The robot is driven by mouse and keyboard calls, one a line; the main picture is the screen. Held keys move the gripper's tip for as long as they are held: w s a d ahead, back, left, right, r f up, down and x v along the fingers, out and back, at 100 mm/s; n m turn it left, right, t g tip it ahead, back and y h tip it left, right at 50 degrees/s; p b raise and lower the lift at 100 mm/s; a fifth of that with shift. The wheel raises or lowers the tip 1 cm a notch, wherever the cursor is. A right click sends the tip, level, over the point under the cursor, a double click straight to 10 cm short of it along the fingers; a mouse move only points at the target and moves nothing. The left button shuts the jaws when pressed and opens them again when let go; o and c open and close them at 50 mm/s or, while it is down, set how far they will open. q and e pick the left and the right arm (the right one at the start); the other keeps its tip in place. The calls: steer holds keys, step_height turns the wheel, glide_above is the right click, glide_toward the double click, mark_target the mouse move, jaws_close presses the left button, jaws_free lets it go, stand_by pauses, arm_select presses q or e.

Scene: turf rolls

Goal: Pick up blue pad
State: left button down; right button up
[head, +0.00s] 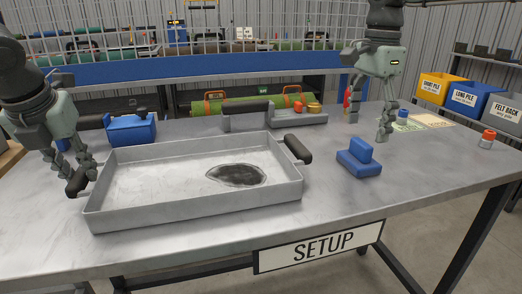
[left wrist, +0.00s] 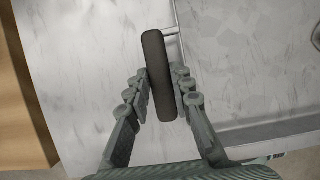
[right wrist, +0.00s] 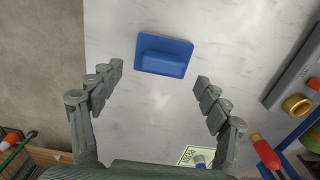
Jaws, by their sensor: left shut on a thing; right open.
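The blue pad (head: 359,160) is a flat blue block with a raised blue grip on top. It lies on the table right of the grey tray. It also shows in the right wrist view (right wrist: 164,54), ahead of the fingertips. My right gripper (head: 384,138) is open and empty, above the table behind and right of the pad, not touching it. My left gripper (head: 77,184) is shut on the dark tray handle (left wrist: 160,75) at the tray's left side. The grey tray (head: 200,214) stands on the table with a dark patch on its floor.
A blue box (head: 131,130) stands behind the tray at left. A grey caddy (head: 300,119) with red and brass items is at the back. A red-capped jar (head: 487,139) stands at the right. The table front right of the SETUP sign is clear.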

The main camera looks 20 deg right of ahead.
mark_target(362, 142)
steer(key=f, duration=0.5)
steer(key=shift+w+f, duration=0.1)
steer(key=shift+w, duration=0.15)
steer(key=shift+c, duration=0.3)
steer(key=c, duration=1.2)
